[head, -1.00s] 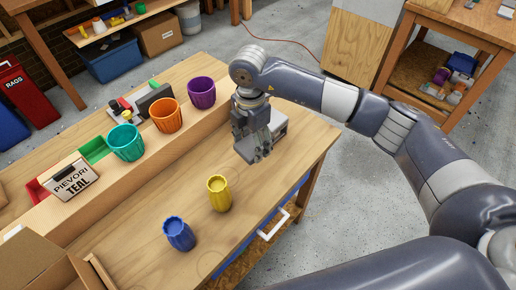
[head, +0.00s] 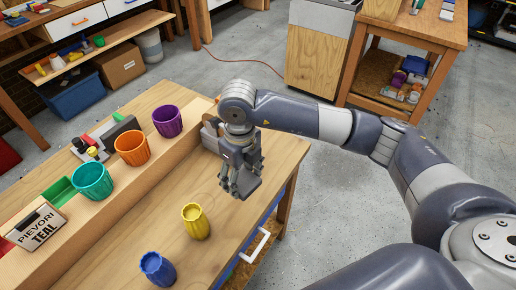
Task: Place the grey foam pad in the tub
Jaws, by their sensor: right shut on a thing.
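My right gripper (head: 241,178) points down over the far right end of the workbench, shut on a flat grey block that looks like the grey foam pad (head: 247,189). The fingers partly cover the pad, and I cannot tell if it touches the bench. Three ribbed tubs stand in a row on a raised wooden ledge to the left: a teal tub (head: 93,182), an orange tub (head: 132,149) and a purple tub (head: 168,121). A sign (head: 36,227) reading "PIEVORI TEAL" stands beside the teal tub. My left gripper is out of view.
A yellow ribbed cup (head: 195,222) and a blue ribbed cup (head: 157,269) stand on the workbench (head: 130,245) in front of the ledge. A grey-brown object (head: 211,133) sits partly hidden behind my right gripper. Dark items (head: 118,132) lie behind the orange tub.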

